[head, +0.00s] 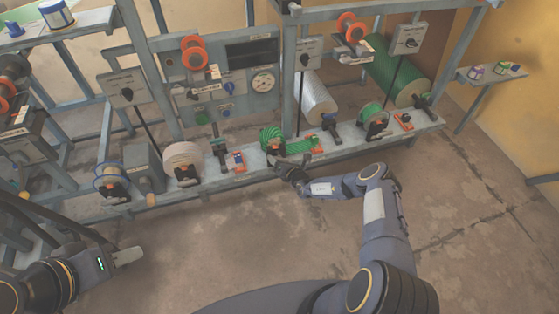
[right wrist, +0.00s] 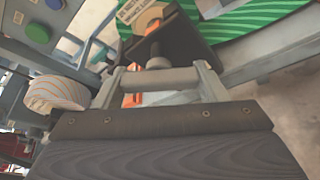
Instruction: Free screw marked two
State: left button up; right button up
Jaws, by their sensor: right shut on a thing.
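My right gripper (head: 297,176) is at the front edge of the long bench, just below a green striped roll (head: 270,138).
The bench (head: 225,182) carries a white roll (head: 183,157), a second green roll (head: 372,118) and several clamps. A panel with a gauge (head: 263,82) stands behind. Blue-grey posts and lever boxes (head: 308,53) rise close above the bench. The floor in front (head: 240,235) is clear.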

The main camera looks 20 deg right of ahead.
jog(key=o, duration=1)
jog(key=shift+s+d+r, duration=0.1)
jog(key=shift+s, duration=0.1)
jog(key=p+v, duration=0.2)
jog(key=v, duration=0.5)
jog(key=shift+s, duration=0.2)
